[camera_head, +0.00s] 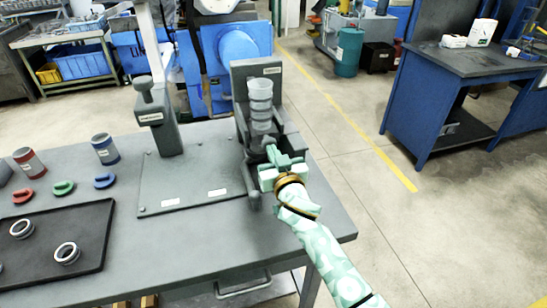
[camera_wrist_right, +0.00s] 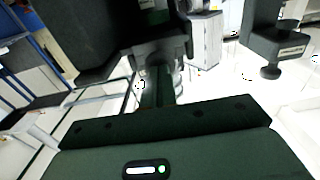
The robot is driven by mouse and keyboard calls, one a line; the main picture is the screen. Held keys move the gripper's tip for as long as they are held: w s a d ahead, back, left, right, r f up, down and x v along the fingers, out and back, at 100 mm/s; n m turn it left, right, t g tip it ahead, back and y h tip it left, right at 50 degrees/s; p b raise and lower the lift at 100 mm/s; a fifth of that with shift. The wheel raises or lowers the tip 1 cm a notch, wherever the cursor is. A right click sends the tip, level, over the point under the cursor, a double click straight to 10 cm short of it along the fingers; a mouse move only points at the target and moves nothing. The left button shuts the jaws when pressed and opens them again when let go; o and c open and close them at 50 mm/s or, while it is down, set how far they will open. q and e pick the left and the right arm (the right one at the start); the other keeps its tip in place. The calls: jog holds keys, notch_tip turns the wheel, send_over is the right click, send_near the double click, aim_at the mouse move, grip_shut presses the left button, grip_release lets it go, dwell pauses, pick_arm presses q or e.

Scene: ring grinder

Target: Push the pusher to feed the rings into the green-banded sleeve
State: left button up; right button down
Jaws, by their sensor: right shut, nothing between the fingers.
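My right gripper (camera_head: 272,160) is shut and empty, in front of the dark fixture (camera_head: 257,72) at the right end of the bench. A stack of several pale grey rings (camera_head: 260,103) stands upright in that fixture, just behind and above the gripper. The fixture's lower part is partly hidden by my gripper, and I cannot make out the pusher clearly. No green-banded sleeve shows clearly in the head view. In the right wrist view the dark fixture (camera_wrist_right: 110,25) looms close, with a small green patch near the top. My left gripper is not in view.
A red-banded sleeve (camera_head: 30,162) and a blue-banded sleeve (camera_head: 105,149) stand at the left. Red (camera_head: 23,196), green (camera_head: 63,188) and blue (camera_head: 104,181) clips lie before them. A grey post (camera_head: 158,115) stands left of the fixture.

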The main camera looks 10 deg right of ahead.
jog(key=s+p, duration=0.2)
jog(key=s, duration=0.4)
jog(key=shift+s, duration=0.3)
jog(key=shift+d, duration=0.1)
dwell(0.3)
